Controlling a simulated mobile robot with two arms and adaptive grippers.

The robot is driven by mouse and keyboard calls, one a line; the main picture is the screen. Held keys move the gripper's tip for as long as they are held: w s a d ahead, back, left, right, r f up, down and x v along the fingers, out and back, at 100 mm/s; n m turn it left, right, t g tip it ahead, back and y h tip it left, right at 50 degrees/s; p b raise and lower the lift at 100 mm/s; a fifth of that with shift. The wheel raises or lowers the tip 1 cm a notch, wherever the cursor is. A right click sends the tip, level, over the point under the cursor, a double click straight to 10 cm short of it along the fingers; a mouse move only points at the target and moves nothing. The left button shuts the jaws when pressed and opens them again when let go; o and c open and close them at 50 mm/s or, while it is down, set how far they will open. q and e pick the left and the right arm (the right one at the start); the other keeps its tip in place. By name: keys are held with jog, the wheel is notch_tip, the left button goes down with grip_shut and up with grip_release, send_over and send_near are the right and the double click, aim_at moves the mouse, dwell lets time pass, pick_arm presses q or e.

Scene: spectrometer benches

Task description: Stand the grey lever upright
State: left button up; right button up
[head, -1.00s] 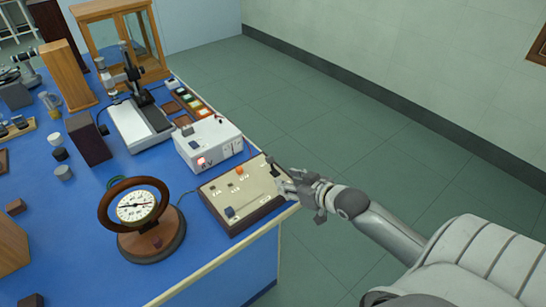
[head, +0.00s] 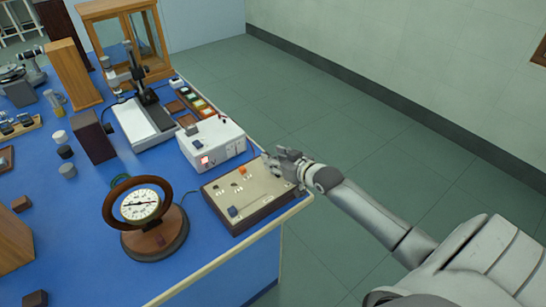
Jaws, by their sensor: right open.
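The beige control panel (head: 240,194) sits in a dark wooden case at the right edge of the blue bench. On it are an orange part (head: 242,171), a dark blue block-like part (head: 232,211) and a few small dark fittings. My right gripper (head: 272,167) is open over the far right corner of the panel, with its fingers pointing left. No lever shows clearly as grey; the fingers cover that corner, where a dark upright part stood in the earlier view. I cannot tell whether the fingers touch it. My left gripper is not in view.
A white power box (head: 211,143) with a red light stands just behind the panel. A round dial meter (head: 150,222) on a wooden base stands to its left. A stand with a white base (head: 143,124) is farther back. The floor right of the bench is clear.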

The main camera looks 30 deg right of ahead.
jog(key=shift+x, duration=0.8)
grip_shut()
jog(key=shift+s+f+t+b, duration=0.2)
jog(key=shift+t+b, duration=0.1)
jog(key=shift+b, duration=0.1)
jog(key=s+t+b, duration=0.1)
jog(key=t+b, duration=0.1)
jog(key=b, duration=0.1)
jog(key=s+t+b, duration=0.1)
jog(key=t+b, duration=0.1)
jog(key=shift+d+r+b, duration=0.1)
jog(key=shift+b, duration=0.3)
jog(key=shift+s+r+t+b, duration=0.15)
jog(key=shift+s+t+b, duration=0.1)
jog(key=shift+t+b, duration=0.25)
jog(key=shift+s+r, duration=0.1)
jog(key=shift+r, duration=0.05)
grip_release()
